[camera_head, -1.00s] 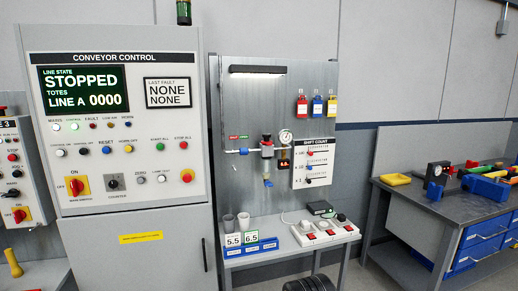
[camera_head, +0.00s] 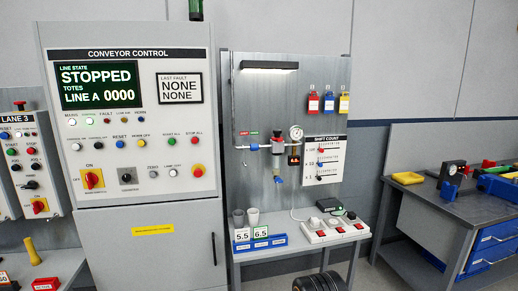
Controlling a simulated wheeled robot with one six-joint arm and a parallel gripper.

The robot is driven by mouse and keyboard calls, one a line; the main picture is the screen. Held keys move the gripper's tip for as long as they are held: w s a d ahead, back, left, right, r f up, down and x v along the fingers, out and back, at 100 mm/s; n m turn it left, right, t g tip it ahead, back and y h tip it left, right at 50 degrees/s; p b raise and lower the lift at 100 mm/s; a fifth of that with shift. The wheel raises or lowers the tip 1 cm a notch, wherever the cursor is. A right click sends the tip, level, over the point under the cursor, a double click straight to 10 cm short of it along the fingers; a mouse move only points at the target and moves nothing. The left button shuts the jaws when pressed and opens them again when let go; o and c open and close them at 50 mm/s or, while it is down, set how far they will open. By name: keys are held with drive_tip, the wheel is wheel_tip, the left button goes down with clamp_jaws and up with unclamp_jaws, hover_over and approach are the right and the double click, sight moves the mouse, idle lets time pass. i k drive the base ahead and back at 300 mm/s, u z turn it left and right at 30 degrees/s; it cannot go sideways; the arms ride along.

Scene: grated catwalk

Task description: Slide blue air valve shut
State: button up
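The blue air valve (camera_head: 254,147) is a small blue piece on the thin pale air pipe at the left of the grey back panel. It appears to sit below the green label (camera_head: 254,133), to the right of the red label (camera_head: 242,134); the label text is too small to read. To its right are the regulator (camera_head: 278,147) and a round white gauge (camera_head: 296,132). My gripper is not in view.
The conveyor control cabinet (camera_head: 133,184) stands close on the left. A narrow shelf below the panel holds cups (camera_head: 252,217), blue bins (camera_head: 261,243) and a power strip (camera_head: 335,232). A workbench (camera_head: 462,207) stands at right. A dark ribbed object (camera_head: 320,282) lies low in front.

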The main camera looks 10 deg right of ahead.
sight(254, 147)
drive_tip(key=z, duration=0.35)
drive_tip(key=i, duration=1.1)
drive_tip(key=u, duration=0.75)
